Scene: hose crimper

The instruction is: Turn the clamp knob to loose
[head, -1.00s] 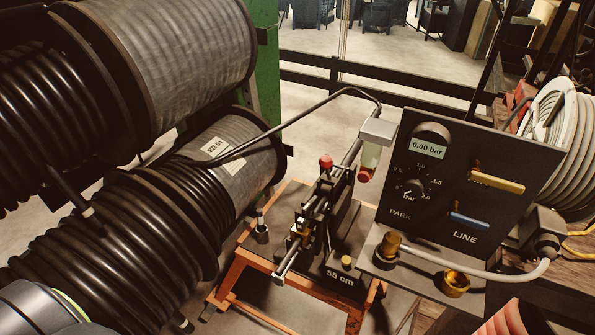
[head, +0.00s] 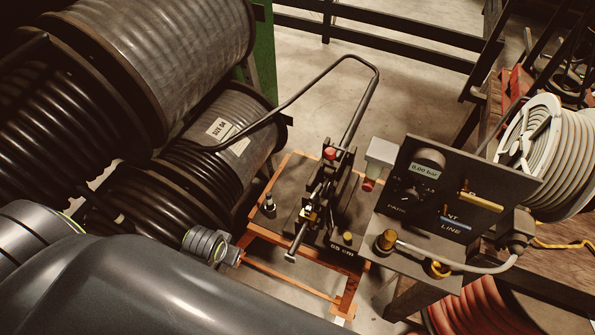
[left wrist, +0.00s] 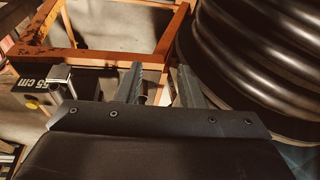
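The crimper (head: 322,195) stands on an orange-framed stand, with a red knob (head: 330,153) on its upper end and a small brass part (head: 310,213) near its front. I cannot tell for sure which is the clamp knob. My left arm comes in from the lower left in the head view, its wrist left of the stand. In the left wrist view my left gripper (left wrist: 160,86) has its two fingers apart, with no object clearly held between them. The stand and its 55 cm label show behind and to the left of the fingers. My right gripper is not in view.
Black hose reels (head: 235,140) fill the left, and one hose loops over to the crimper. A control panel (head: 455,195) reading 0.00 bar stands right, with a brass fitting (head: 386,240) at its front. A white hose reel (head: 550,145) is at far right.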

